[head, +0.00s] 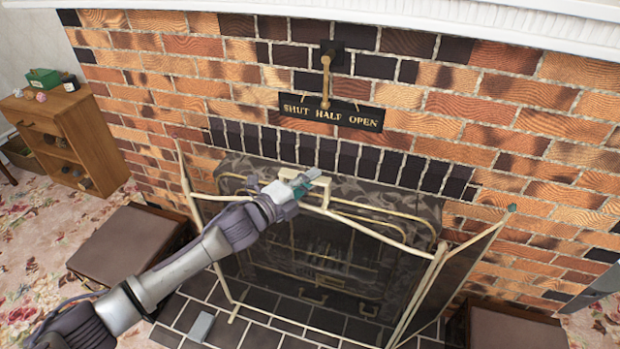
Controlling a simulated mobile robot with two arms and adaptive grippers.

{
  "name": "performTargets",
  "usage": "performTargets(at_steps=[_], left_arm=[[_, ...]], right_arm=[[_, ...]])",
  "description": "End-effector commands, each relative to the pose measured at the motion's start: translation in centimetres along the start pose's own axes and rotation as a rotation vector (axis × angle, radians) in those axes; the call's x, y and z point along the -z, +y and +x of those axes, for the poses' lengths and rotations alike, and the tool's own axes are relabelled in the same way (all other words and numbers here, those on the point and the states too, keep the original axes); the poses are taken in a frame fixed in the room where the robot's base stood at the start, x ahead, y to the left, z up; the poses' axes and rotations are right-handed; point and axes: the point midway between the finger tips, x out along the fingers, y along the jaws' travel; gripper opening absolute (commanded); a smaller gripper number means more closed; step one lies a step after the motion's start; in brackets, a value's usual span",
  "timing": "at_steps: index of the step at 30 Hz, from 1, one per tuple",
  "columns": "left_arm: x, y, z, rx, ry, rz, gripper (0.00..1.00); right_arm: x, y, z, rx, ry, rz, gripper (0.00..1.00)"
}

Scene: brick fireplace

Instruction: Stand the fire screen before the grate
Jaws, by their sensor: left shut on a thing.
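The fire screen (446,285) has a thin pale-gold frame, dark see-through mesh and folding side panels angled at left and right. It looks upright before the dark fireplace opening. The grate (325,280) shows dimly through the mesh. My left gripper (303,185) is at the screen's top middle, shut on the pale handle (319,183) there. My left arm crosses in front of the screen's left part and hides some of it. Whether the screen's feet touch the tiles I cannot tell.
The dark tiled hearth (225,332) lies below, with a small grey block (200,327) on it. Brown padded boxes stand at left (125,250) and right (515,330). A brass lever (325,75) and SHUT HALF OPEN plate (295,108) are above. A wooden cabinet (50,120) is far left.

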Motion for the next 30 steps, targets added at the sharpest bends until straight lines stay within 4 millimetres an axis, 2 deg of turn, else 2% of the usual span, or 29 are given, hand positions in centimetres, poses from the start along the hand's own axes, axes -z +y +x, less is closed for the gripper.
performTargets(at_steps=[1, 30], left_arm=[[0.1, -0.7, 0.1, 0.015, 0.004, 0.003, 0.0], [0.1, 0.3, 0.2, 0.015, 0.004, 0.003, 0.0]], right_arm=[[0.0, 0.1, 0.1, -0.001, -0.001, 0.0, 0.4], [0.0, 0.2, 0.8, -0.003, 0.0, 0.004, 0.4]])
